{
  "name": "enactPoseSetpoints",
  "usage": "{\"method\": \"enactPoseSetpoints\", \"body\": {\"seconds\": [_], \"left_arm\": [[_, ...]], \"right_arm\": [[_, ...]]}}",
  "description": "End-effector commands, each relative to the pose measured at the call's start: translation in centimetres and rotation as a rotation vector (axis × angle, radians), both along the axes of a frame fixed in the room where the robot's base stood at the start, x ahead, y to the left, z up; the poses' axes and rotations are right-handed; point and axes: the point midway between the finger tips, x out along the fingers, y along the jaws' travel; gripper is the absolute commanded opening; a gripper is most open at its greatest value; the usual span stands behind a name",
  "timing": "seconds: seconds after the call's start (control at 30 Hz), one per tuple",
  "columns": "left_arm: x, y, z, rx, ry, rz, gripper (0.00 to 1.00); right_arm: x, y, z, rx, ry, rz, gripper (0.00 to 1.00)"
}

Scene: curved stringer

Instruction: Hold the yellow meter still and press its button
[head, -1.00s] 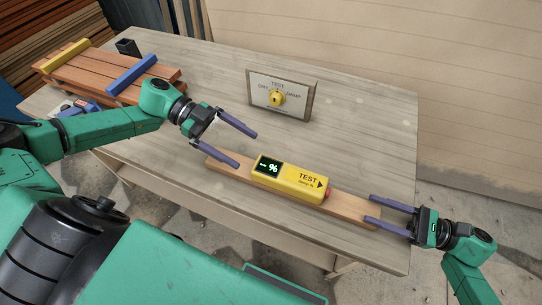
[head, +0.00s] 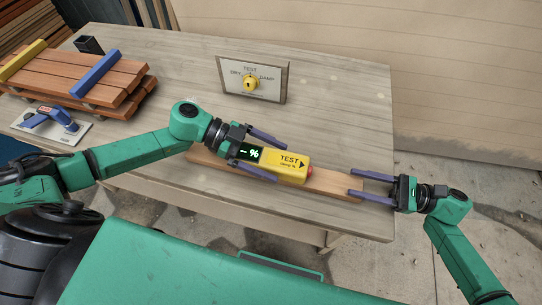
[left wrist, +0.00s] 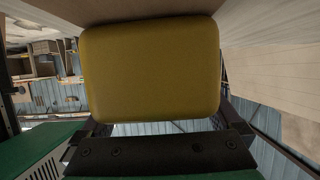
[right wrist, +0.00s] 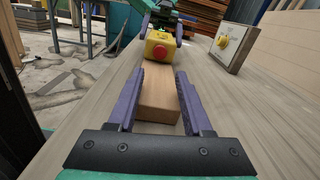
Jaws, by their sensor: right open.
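The yellow meter (head: 285,166) lies on a wooden board (head: 330,182), with a lit display and a red button (head: 309,171) on its right end. My left gripper (head: 283,163) has its fingers along both long sides of the meter and looks open; contact cannot be made out. My right gripper (head: 354,182) is open around the board's right end, short of the red button. The right wrist view shows the button (right wrist: 161,52) beyond its fingertips (right wrist: 160,72).
A TEST dial panel (head: 252,82) stands behind the meter on the table (head: 340,110). Stacked planks (head: 75,80) with a yellow and a blue bar, a dark square cup (head: 89,45) and a blue tool (head: 52,120) are on the left. The table's back right is clear.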

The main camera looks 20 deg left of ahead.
Motion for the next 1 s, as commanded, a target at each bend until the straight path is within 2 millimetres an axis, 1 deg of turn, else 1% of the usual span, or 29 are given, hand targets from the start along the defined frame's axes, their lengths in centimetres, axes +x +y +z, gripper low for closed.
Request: {"method": "enactPoseSetpoints", "body": {"seconds": [0.03,0.07,0.1,0.17,0.2,0.23,0.27,0.3,0.37,0.4,0.47,0.5,0.57,0.63,0.73,0.8,1.0], "left_arm": [[0.0,0.0,0.0,0.000,0.000,0.000,0.77],[0.0,0.0,0.0,0.000,0.000,0.000,0.66],[0.0,0.0,0.0,0.000,0.000,0.000,0.50],[0.0,0.0,0.0,0.000,0.000,0.000,0.27],[0.0,0.0,0.0,0.000,0.000,0.000,0.12],[0.0,0.0,0.0,0.000,0.000,0.000,0.01],[0.0,0.0,0.0,0.000,0.000,0.000,0.00],[0.0,0.0,0.0,0.000,0.000,0.000,0.00],[0.0,0.1,0.0,0.000,0.000,0.000,0.00],[0.0,0.1,0.0,0.000,0.000,0.000,0.00],[0.0,0.1,0.0,0.000,0.000,0.000,0.00],[0.0,0.1,0.0,0.000,0.000,0.000,0.00],[0.0,0.1,0.0,0.000,0.000,0.000,0.00],[0.0,0.1,0.0,0.000,0.000,0.001,0.00],[0.0,0.1,0.0,0.000,0.000,0.001,0.00],[0.0,0.1,0.0,0.000,0.000,0.000,0.00],[0.0,0.0,0.0,0.000,0.000,0.000,0.00]], "right_arm": [[0.0,0.0,0.0,0.000,0.000,0.000,0.50],[0.0,0.0,0.0,0.000,0.000,0.000,0.50],[0.0,0.0,0.0,0.000,0.000,0.000,0.50],[0.0,0.0,0.0,0.000,0.000,0.000,0.50],[0.0,0.0,0.0,0.000,0.000,0.000,0.50],[0.0,0.0,0.0,0.000,0.000,0.000,0.50],[0.0,0.0,0.0,0.000,0.000,0.000,0.42],[0.0,0.0,0.0,0.000,0.000,0.000,0.27],[0.0,0.0,0.0,0.000,0.000,0.000,0.04],[0.0,0.0,0.0,0.000,0.000,0.000,0.00],[0.0,-0.1,0.1,-0.004,0.001,0.000,0.00],[0.0,-0.5,0.3,-0.021,0.007,-0.001,0.00],[0.0,-1.7,1.0,-0.078,0.029,-0.002,0.00],[0.0,-3.3,2.2,-0.172,0.068,-0.006,0.00],[-0.1,-4.7,3.4,-0.280,0.110,-0.015,0.00],[-0.1,-5.0,3.7,-0.308,0.124,-0.018,0.00],[-0.1,-5.0,3.7,-0.306,0.125,-0.020,0.00]]}}
